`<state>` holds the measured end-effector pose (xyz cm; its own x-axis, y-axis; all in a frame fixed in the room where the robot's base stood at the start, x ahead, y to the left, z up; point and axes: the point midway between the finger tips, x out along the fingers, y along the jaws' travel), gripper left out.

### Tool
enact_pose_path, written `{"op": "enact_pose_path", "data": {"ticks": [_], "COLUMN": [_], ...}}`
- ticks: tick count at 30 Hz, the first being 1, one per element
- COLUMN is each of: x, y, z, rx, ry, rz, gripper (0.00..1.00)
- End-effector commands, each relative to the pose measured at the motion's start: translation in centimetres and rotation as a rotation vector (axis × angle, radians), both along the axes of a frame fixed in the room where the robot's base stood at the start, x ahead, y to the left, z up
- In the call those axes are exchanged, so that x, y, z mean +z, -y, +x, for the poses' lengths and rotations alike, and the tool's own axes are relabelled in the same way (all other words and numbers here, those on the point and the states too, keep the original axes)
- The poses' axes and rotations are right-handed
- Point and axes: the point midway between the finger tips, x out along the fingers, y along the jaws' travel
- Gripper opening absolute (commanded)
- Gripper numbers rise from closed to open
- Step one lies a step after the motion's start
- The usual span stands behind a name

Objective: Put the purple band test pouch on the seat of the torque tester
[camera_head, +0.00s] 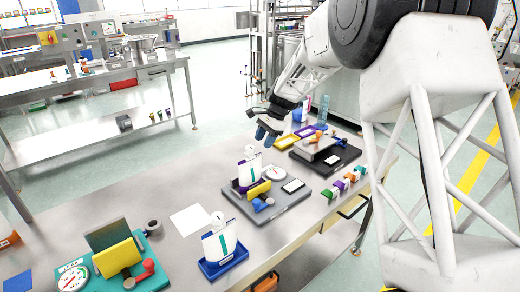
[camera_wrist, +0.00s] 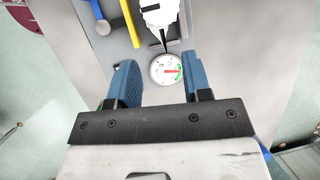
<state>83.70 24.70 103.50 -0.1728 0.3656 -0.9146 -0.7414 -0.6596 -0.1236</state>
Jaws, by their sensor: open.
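The purple band test pouch (camera_head: 250,170) is white with a purple stripe and stands upright at the left part of a grey tester (camera_head: 290,205), beside a yellow plate (camera_head: 258,190). Which tester is the torque tester I cannot read. My gripper (camera_head: 266,133) is open above and slightly right of the pouch, pointing down. In the wrist view a round dial (camera_wrist: 166,70) with a red needle shows between my open fingers (camera_wrist: 160,85), touching neither. A white body (camera_wrist: 160,12) with a black tip lies just beyond the dial. Whether the pouch's base rests on the grey plate is hidden.
A second pouch with a teal band (camera_head: 220,243) stands in a blue tray (camera_head: 223,264) near the front. A teal leak tester (camera_head: 145,275) is at left, a black-based station (camera_head: 335,158) at right. Small coloured blocks (camera_head: 342,184) line the right edge. Bare table surrounds a white sheet (camera_head: 190,218).

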Motion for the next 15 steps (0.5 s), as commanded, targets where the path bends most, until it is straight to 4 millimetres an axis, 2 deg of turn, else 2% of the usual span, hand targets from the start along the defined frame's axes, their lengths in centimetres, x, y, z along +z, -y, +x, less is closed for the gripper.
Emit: {"op": "enact_pose_path", "data": {"ticks": [6, 15], "x": [2.9, 4.4], "y": [1.1, 1.8], "z": [0.6, 0.8], "rx": [0.000, -0.001], "ry": [0.001, -0.001], "rz": [-0.001, -0.001], "gripper": [0.45, 0.45]}}
